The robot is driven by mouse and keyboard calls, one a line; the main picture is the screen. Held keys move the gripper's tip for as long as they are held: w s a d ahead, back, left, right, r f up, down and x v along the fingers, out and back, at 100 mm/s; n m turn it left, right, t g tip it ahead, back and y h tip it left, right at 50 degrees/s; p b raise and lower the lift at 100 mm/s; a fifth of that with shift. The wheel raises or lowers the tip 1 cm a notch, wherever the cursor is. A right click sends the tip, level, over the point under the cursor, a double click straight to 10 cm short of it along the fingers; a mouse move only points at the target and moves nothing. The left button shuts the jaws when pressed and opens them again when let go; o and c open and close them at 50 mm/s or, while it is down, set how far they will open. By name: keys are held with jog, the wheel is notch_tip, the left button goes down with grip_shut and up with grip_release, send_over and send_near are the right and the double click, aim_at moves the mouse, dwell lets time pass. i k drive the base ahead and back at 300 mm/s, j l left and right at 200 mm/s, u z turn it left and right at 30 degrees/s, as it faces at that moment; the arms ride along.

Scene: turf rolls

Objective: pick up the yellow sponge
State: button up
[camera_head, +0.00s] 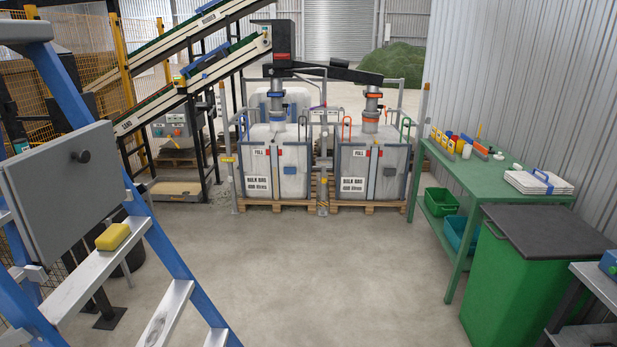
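The yellow sponge (113,237) lies on a step of the blue ladder (165,245) at the left of the head view. Its top is lighter yellow than its sides. The step under it is pale metal. A grey box or panel with a black knob (62,180) stands just left of and behind the sponge, close to the ladder. My gripper is not in view, so I cannot see whether it is open or shut.
Open concrete floor (290,270) lies in the middle. A green bin with a dark lid (520,290) and a green workbench (500,175) stand at the right. Two bulk bags (272,165) on pallets stand at the back. Conveyors rise at the back left.

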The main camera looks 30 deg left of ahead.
aim_at(113, 238)
jog(key=i+u, duration=0.35)
jog(key=i+l+u, duration=0.1)
jog(key=i+u, duration=0.25)
jog(key=i+l+u, duration=0.15)
jog(key=i+u, duration=0.35)
jog(key=u, duration=0.3)
jog(key=i+u, duration=0.2)
jog(key=u, duration=0.3)
jog(key=i+l+u, duration=0.15)
jog(key=u, duration=0.3)
jog(key=i+l+u, duration=0.1)
jog(key=u, duration=0.4)
jog(key=i+l+u, duration=0.1)
jog(key=l+u, duration=0.2)
jog(key=u, duration=0.15)
